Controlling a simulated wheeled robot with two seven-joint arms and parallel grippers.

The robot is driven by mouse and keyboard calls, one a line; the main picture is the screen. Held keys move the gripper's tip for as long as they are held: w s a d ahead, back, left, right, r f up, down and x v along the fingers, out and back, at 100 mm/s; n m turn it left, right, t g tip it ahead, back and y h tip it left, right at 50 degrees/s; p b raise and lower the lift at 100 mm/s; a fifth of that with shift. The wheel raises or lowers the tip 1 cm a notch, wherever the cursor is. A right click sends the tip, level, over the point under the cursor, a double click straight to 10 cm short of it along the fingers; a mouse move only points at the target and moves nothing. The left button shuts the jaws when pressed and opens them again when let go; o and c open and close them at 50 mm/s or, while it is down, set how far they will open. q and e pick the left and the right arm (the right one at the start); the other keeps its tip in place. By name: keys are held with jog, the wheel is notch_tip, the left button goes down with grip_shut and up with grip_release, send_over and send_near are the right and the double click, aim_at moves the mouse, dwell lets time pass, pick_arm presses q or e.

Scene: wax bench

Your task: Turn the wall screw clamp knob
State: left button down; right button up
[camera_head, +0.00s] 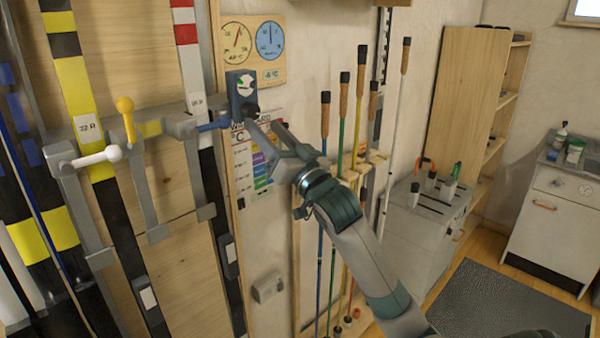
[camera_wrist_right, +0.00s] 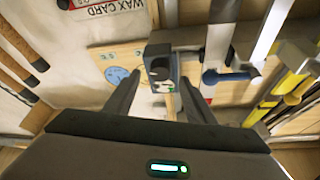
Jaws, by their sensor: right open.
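Wall screw clamps with grey jaws hold skis upright on the wooden wall panel. One has a white knob (camera_head: 96,156), one a yellow knob (camera_head: 126,112), and one a blue lever-like knob (camera_head: 212,126), also visible in the right wrist view (camera_wrist_right: 225,77). My right gripper (camera_head: 264,122) is open and empty, to the right of the blue knob and apart from it. In the right wrist view, a dark blue box (camera_wrist_right: 158,64) shows between its open fingers (camera_wrist_right: 160,80); I cannot tell whether they touch it. My left gripper is not in view.
The blue box (camera_head: 241,86) is mounted on the wall below a board with two dials (camera_head: 253,48). A wax card (camera_head: 247,165) hangs beneath. Poles (camera_head: 343,125) stand in a wooden rack to the right. A grey cabinet (camera_head: 425,225) and floor mat (camera_head: 510,306) are further right.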

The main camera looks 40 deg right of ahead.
pick_arm(q)
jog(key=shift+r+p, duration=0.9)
jog(key=shift+p, duration=0.3)
pick_arm(e)
jog(key=v, duration=1.3)
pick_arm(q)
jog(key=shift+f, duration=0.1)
pick_arm(e)
jog(key=shift+a, duration=0.1)
